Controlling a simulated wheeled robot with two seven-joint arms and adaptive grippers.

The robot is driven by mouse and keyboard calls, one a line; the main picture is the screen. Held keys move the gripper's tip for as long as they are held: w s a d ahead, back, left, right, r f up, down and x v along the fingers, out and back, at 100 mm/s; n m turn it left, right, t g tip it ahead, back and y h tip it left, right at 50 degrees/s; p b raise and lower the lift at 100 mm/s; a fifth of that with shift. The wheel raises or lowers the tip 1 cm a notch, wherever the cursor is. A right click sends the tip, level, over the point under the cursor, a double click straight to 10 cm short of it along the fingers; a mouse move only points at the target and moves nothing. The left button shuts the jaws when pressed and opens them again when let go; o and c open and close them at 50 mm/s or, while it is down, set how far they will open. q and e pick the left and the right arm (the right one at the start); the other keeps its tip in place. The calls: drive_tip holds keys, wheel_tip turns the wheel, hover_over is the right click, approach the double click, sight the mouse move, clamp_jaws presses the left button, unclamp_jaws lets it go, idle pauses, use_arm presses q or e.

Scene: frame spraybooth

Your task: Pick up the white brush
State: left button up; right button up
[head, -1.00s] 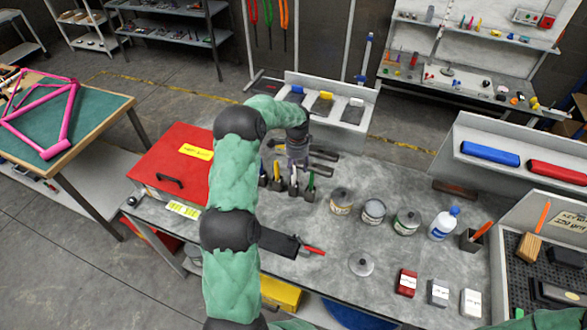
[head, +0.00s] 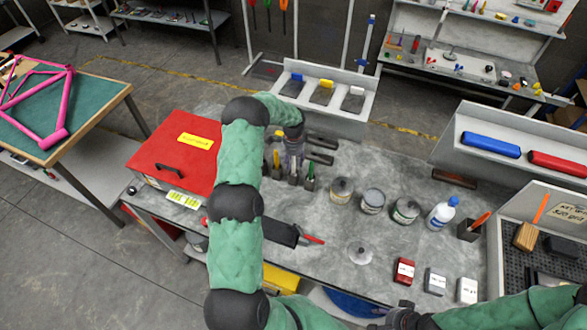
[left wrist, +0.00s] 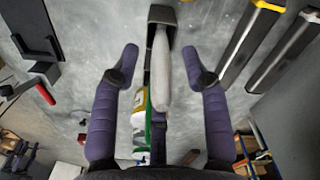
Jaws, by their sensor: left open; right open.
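The white brush (left wrist: 162,75) shows in the left wrist view as a pale handle, with one end at a dark holder (left wrist: 162,16). My left gripper (left wrist: 163,56) is open, with one purple finger on each side of the handle and gaps between. In the head view my left gripper (head: 294,150) is above the row of brushes, and it partly hides the white brush (head: 294,167). My right gripper (head: 400,318) is at the bottom edge of the head view, partly cut off, away from the brushes.
A yellow brush (head: 277,158) and a green brush (head: 310,172) stand on either side of the white one. Several cans, including this one (head: 341,190), stand to the right. A red box (head: 175,150) is at left. Dark tools (head: 321,157) lie behind.

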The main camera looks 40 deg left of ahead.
use_arm(q)
drive_tip(key=shift+f, duration=1.15)
clamp_jaws()
drive_tip(key=shift+r, duration=0.15)
